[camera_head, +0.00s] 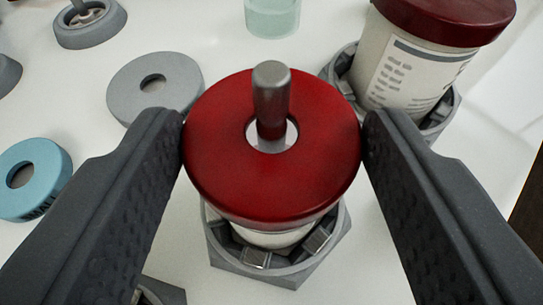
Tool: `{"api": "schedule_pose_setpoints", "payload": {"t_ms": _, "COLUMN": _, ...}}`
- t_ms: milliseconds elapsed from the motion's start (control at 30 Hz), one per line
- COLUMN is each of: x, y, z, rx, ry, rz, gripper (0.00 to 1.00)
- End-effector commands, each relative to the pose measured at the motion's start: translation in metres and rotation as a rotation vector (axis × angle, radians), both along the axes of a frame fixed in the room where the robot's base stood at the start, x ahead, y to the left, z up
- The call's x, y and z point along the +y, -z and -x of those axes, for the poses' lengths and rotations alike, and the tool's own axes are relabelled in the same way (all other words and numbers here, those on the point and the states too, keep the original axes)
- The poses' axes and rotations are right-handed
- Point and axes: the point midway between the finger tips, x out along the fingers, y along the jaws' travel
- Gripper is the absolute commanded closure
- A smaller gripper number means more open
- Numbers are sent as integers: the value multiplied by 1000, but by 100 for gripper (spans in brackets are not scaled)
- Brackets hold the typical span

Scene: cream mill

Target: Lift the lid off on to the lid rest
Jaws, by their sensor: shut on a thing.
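A dark red ring-shaped lid (225,165) is in the middle of the view, with a hole at its centre. A grey metal pin (271,100) stands up through the hole. My gripper (272,140) is shut on the lid, one finger touching its left edge and the other its right edge. Below the lid a pale jar (272,238) shows in part, standing in a grey hexagonal holder (285,275). I cannot tell whether the lid touches the jar. I cannot tell which object is the lid rest.
A flat grey ring (180,83) and a blue ring (48,165) lie to the left. A labelled jar with a red lid (445,15) stands in a holder at the upper right. A pale green cup (272,15) and a grey fixture (90,25) are behind. White surface lies between them.

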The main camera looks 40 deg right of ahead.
Motion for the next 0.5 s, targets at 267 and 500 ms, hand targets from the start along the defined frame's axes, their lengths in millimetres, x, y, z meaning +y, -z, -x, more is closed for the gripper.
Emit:
{"api": "schedule_pose_setpoints", "payload": {"t_ms": 267, "x": 0, "y": -4, "z": 0, "rx": 0, "ry": 0, "rz": 0, "gripper": 66}}
{"api": "schedule_pose_setpoints", "payload": {"t_ms": 500, "x": 0, "y": -7, "z": 0, "rx": 0, "ry": -1, "rz": 0, "gripper": 66}}
